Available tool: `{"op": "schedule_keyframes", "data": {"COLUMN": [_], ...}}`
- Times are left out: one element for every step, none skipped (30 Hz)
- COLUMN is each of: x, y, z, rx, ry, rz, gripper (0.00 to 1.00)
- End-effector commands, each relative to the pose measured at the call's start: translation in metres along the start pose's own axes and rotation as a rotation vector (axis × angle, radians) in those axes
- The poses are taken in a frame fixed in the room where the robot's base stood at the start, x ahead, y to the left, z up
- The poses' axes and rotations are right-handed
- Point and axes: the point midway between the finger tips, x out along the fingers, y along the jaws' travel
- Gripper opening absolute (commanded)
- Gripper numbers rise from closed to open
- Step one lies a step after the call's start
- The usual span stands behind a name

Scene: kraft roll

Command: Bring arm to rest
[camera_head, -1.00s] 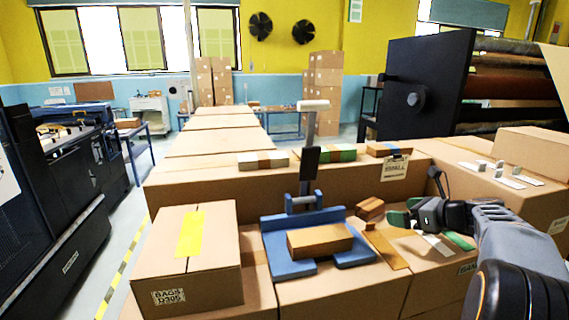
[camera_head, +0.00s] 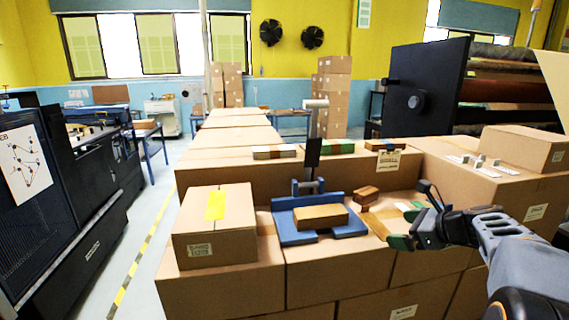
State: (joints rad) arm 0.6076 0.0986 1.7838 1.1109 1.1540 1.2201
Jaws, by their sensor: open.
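My gripper (camera_head: 411,228) is at the right of the cartons in the head view, at the end of my grey and black arm. Its green-tipped fingers are spread apart with nothing between them. It is beside a brown flat piece (camera_head: 380,222) on the carton top. To its left, a blue fixture (camera_head: 345,231) holds a brown block (camera_head: 320,217). A small brown block stack (camera_head: 365,196) lies between the fixture and my gripper.
A carton with yellow tape (camera_head: 215,240) stands left of the fixture. Behind is a carton row (camera_head: 240,172) carrying small stacks. White pieces (camera_head: 478,165) lie on the right carton. A dark roll machine (camera_head: 425,90) stands at back right. The left floor aisle (camera_head: 150,240) is clear.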

Motion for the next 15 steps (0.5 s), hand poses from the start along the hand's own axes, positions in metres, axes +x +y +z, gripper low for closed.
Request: {"op": "schedule_keyframes", "data": {"x": [0.003,0.005,0.008,0.01,0.011,0.014,0.015,0.016,0.017,0.017,0.017,0.016,0.015,0.013,0.01], "y": [0.012,0.02,0.03,0.039,0.048,0.062,0.073,0.085,0.101,0.113,0.126,0.143,0.156,0.169,0.186], "z": [0.003,0.004,0.004,0.004,0.004,0.003,0.002,0.001,-0.001,-0.003,-0.005,-0.009,-0.013,-0.017,-0.024], "rx": [-0.061,-0.103,-0.162,-0.213,-0.269,-0.35,-0.419,-0.492,-0.597,-0.681,-0.771,-0.902,-1.006,-1.116,-1.272], "ry": [0.025,0.043,0.067,0.088,0.109,0.139,0.162,0.186,0.218,0.241,0.264,0.294,0.317,0.338,0.363], "rz": [0.02,0.034,0.052,0.07,0.086,0.115,0.139,0.163,0.201,0.231,0.263,0.312,0.351,0.391,0.451], "gripper": [1.0,1.0,1.0,1.0,1.0,1.0,1.0,1.0,1.0,1.0,1.0,1.0,1.0,1.0,1.0]}}
